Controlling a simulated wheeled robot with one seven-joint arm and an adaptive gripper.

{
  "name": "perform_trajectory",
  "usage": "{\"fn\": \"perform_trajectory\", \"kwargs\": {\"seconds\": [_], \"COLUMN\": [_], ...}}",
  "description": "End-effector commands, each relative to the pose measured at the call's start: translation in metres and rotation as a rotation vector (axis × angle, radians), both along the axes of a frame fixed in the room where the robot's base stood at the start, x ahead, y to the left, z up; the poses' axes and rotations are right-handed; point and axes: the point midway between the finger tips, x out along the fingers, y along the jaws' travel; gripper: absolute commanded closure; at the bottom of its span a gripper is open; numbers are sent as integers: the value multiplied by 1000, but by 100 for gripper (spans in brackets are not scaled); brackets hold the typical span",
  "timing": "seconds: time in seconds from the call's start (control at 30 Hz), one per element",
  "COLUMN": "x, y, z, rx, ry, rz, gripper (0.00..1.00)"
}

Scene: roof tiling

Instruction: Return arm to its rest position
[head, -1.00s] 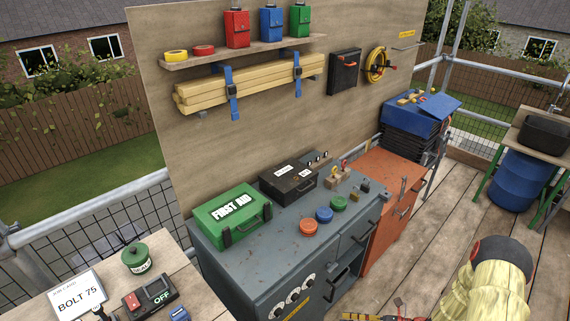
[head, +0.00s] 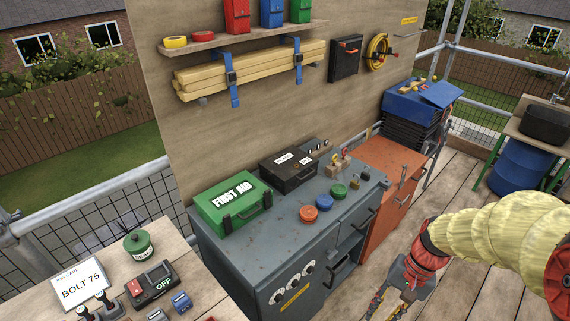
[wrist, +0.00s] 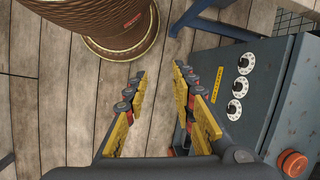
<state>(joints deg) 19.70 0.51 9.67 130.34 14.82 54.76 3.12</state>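My arm, in a yellow cover, reaches in from the right of the head view. My gripper (head: 388,304) hangs at its end, low in the picture and partly cut off by the bottom edge. In the wrist view my gripper (wrist: 160,95) has its two yellow-padded fingers apart, with only wooden deck boards between them. Nothing is held. The gripper is out in front of the grey cabinet (head: 262,268), which also shows at the right of the wrist view (wrist: 260,55), with its white dials.
Green first aid box (head: 234,204), black case (head: 289,168) and coloured buttons stand on the cabinet. A side table (head: 205,285) holds a BOLT 75 card and a switch box (head: 152,286). A brown ribbed pot-like object (wrist: 120,30) stands near the fingers. Deck at right (head: 455,180) is clear.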

Motion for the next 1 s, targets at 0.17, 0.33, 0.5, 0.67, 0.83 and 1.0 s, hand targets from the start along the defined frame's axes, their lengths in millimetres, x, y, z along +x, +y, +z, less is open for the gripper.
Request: {"fn": "perform_trajectory", "kwargs": {"seconds": [0.17,0.33,0.5,0.67,0.83,1.0], "x": [-10,-21,-33,-42,-46,-47], "y": [-1,3,14,31,45,52], "z": [46,86,126,163,192,196], "rx": [-131,-241,-324,-360,-374,-369], "ry": [-158,-299,-443,-585,-692,-715], "rz": [191,318,405,453,485,509], "gripper": [74,74,74,74,74,74]}}
